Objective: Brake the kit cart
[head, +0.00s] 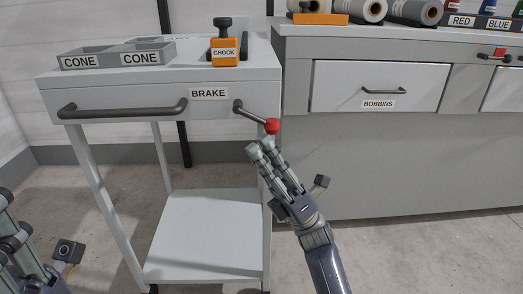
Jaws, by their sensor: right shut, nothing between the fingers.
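The kit cart (65,90) is white, with a top deck, a front panel and a lower shelf. Its push handle (120,111) is a dark bar on the front panel. The brake lever (252,113), right of the BRAKE label (209,94), slopes down to the right and ends in a red knob (272,126). My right gripper (258,149) is shut and empty, its fingertips just below and left of the red knob; I cannot tell if they touch. Part of my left gripper (10,228) shows at the lower left edge; its fingertips are not clear.
An orange CHOCK block (225,54) and a grey tray labelled CONE (101,61) stand on the cart top. A counter (400,50) with a BOBBINS drawer (375,86) stands right of the cart, close to it. The floor (420,255) at the lower right is clear.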

